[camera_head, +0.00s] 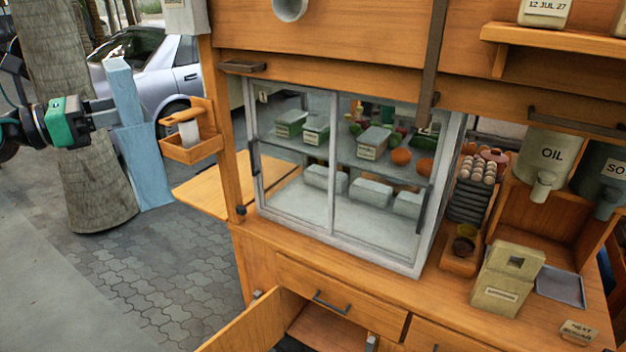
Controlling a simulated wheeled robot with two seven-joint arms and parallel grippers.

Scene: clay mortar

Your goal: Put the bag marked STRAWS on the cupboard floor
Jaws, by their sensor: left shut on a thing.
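My left gripper (106,113) comes in from the left edge and is shut on a light blue bag (146,168). The bag hangs upright, slightly tilted, in the air left of the wooden stall. No marking shows on the side of the bag facing me, so I cannot read STRAWS on it. The cupboard at the bottom has its wooden door (253,327) swung open. Part of the cupboard floor (330,330) shows below the drawer; the rest is cut off by the frame. My right gripper is not in view.
A small wooden box (191,151) on the stall's left post is close to the bag. A side shelf (205,195) juts out below it. The glass display case (340,165) fills the counter's middle. A tree trunk (80,130) stands behind my left gripper.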

